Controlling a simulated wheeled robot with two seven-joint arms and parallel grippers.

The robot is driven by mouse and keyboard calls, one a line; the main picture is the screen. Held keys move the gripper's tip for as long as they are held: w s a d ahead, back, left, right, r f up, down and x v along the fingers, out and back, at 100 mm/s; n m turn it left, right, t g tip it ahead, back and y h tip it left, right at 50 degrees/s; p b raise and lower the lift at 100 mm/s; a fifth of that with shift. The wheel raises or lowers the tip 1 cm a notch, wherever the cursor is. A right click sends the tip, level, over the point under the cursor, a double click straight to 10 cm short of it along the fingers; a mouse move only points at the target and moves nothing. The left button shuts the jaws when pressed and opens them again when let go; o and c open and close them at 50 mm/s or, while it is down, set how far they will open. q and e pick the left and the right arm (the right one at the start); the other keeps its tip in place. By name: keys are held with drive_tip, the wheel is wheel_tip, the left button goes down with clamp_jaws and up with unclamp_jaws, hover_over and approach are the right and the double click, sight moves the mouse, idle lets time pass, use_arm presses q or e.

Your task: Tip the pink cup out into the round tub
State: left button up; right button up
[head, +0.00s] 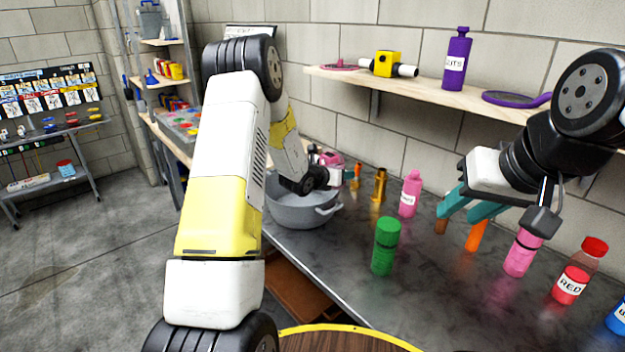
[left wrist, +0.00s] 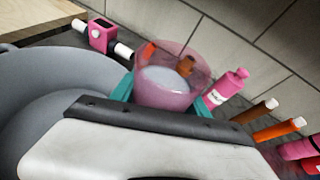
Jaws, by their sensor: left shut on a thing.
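The pink cup (left wrist: 168,92) is see-through and holds a pale liquid. In the left wrist view it sits between the teal fingers of my left gripper (left wrist: 166,97), which is shut on it. The round tub (head: 290,214) is grey with side handles and stands on the dark counter; its wall also fills the left of the left wrist view (left wrist: 45,80). My left gripper (head: 348,174) is above the tub's far right side in the head view, and my wrist hides much of the cup there. My right gripper (head: 457,212) is open and empty above the counter at right.
A green bottle (head: 385,246) stands right of the tub. A pink bottle (head: 411,194) and a brass-coloured piece (head: 379,185) stand behind it. Orange, pink and red bottles (head: 570,285) stand at right. A wall shelf (head: 420,88) holds a purple bottle (head: 457,58).

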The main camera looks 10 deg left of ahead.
use_arm(q)
drive_tip(key=a+n+h, duration=0.1)
drive_tip(key=f+n+h, duration=0.1)
drive_tip(key=shift+w+a+n, duration=0.2)
drive_tip(key=shift+a+n, duration=0.2)
drive_tip(key=shift+w+a+f+n+h, duration=0.1)
drive_tip(key=shift+a+f+n+h, duration=0.2)
drive_tip(key=shift+a+n+h, duration=0.25)
idle(0.7)
drive_tip(key=shift+d+r+n+t+h+p, duration=0.15)
drive_tip(key=shift+r+n+t+h+p, duration=0.35)
drive_tip(key=shift+r+n, duration=0.7)
idle(1.2)
drive_tip(key=shift+f+n+h, duration=0.35)
drive_tip(key=shift+n, duration=0.6)
idle(0.6)
drive_tip(key=shift+r+n+t, duration=0.4)
drive_tip(key=shift+r+n, duration=0.1)
drive_tip(key=shift+n, duration=0.2)
idle(0.8)
drive_tip(key=shift+a+f+n+p, duration=0.1)
drive_tip(key=shift+a+n+p, duration=0.2)
drive_tip(key=shift+a+p, duration=0.1)
idle(0.3)
